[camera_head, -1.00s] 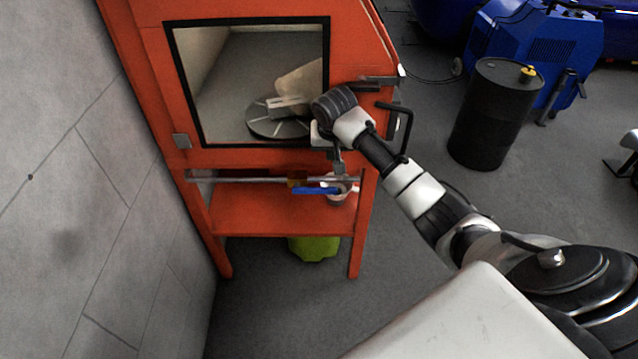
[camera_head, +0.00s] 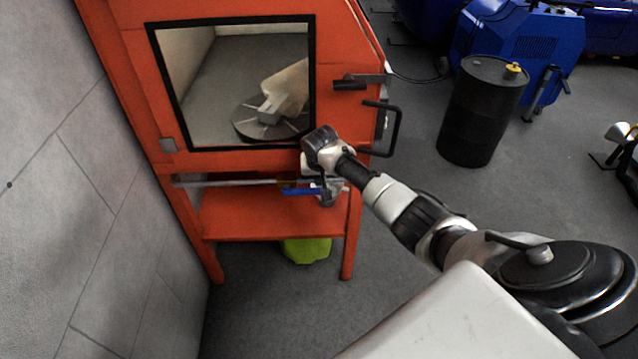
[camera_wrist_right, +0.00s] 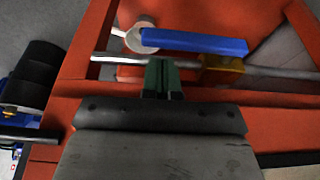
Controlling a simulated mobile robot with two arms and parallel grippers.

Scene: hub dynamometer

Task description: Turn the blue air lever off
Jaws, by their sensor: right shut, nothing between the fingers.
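The blue air lever (camera_head: 300,191) sits on a brass valve (camera_head: 287,185) on the pipe under the orange cabinet's window. In the right wrist view the blue lever (camera_wrist_right: 195,42) lies nearly along the pipe, reaching left from the brass valve body (camera_wrist_right: 222,68). My right gripper (camera_head: 326,194) is at the lever's right end in the head view. In the wrist view its fingertips (camera_wrist_right: 161,68) are shut and empty, just short of the lever's free end; I cannot tell whether they touch it. My left gripper is not in view.
The orange cabinet (camera_head: 245,225) has a window, a latch and a black door handle (camera_head: 393,130) close above my right arm. A pale round cup-like part (camera_wrist_right: 141,37) is beside the lever's free end. A black drum (camera_head: 480,110) stands at right; a grey wall (camera_head: 70,200) bounds the left.

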